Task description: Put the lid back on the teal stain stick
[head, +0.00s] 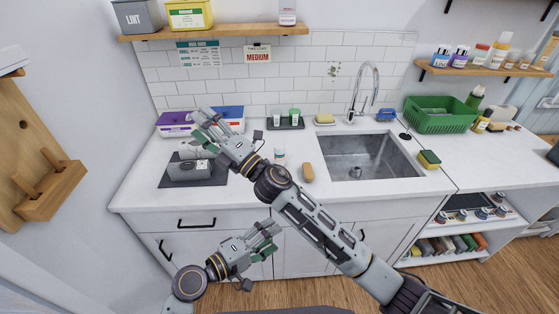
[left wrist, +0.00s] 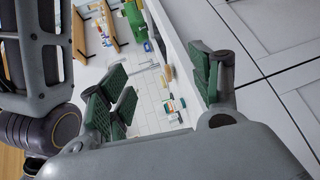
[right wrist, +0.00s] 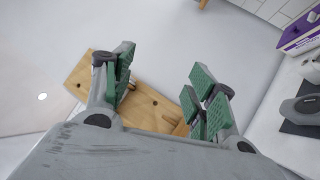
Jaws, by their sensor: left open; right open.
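A small white cylinder with a teal part (head: 279,156) stands on the counter left of the sink; it may be the stain stick. Two white-and-green containers (head: 285,119) stand on a dark tray at the back. I cannot make out a separate lid. My right gripper (head: 204,135) is open and empty above the counter's left part; its green pads show in the right wrist view (right wrist: 158,95). My left gripper (head: 268,240) is open and empty in front of the cabinet, below the counter top; its pads show in the left wrist view (left wrist: 160,90).
A grey device on a dark mat (head: 190,172) and a purple box (head: 174,124) are close to my right gripper. A brown brush-like block (head: 308,172) lies left of the sink (head: 368,156). A wooden wall rack (head: 45,165) stands at left. My right arm crosses the counter front.

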